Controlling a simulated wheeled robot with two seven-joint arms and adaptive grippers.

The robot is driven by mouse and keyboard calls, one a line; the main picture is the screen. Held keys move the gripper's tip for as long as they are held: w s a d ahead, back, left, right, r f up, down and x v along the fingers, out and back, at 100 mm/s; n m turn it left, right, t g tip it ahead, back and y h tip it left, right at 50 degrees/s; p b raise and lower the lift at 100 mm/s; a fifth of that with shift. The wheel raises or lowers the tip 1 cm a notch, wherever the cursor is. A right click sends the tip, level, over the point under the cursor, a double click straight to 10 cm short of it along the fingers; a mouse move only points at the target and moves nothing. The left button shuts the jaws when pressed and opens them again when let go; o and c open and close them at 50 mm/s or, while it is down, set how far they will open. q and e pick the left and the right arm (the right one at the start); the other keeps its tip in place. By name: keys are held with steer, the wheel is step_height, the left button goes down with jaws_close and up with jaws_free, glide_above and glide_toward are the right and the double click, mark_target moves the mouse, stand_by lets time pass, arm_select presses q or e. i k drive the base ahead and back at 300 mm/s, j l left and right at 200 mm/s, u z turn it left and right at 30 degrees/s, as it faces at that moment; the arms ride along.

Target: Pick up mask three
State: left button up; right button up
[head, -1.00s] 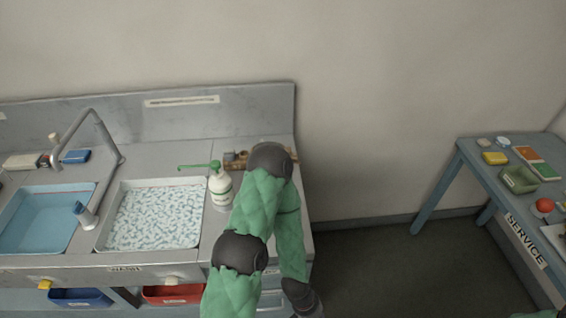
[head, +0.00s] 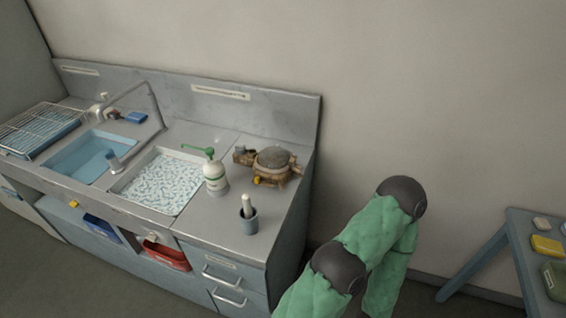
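A brown and grey object with a rounded dark top and a yellow tag (head: 273,165) sits at the back right of the steel counter (head: 222,215). It may be a breathing set, but I cannot tell whether it is mask three; no number is readable. One of my green-sleeved arms crosses the lower right of the head view, clear of this object. Neither gripper is in view.
On the counter are a white pump bottle (head: 215,178), a grey cup with a white rod (head: 248,218), a foam-filled basin (head: 160,180), a blue sink (head: 90,155) and a wire rack (head: 40,128). A side table (head: 517,250) stands at right.

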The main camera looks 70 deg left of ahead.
mark_target(274, 165)
steer(key=i+u, duration=0.45)
steer(key=i+l+u, duration=0.2)
steer(key=u, duration=0.3)
steer(key=i+u, duration=0.15)
steer(key=u, duration=0.3)
steer(key=i+l+u, duration=0.1)
steer(key=u, duration=0.35)
steer(key=i+l+u, duration=0.15)
steer(key=u, duration=0.25)
steer(key=i+l+u, duration=0.15)
steer(key=u, duration=0.3)
steer(key=i+l+u, duration=0.1)
steer(key=l+u, duration=0.15)
steer(key=u, duration=0.2)
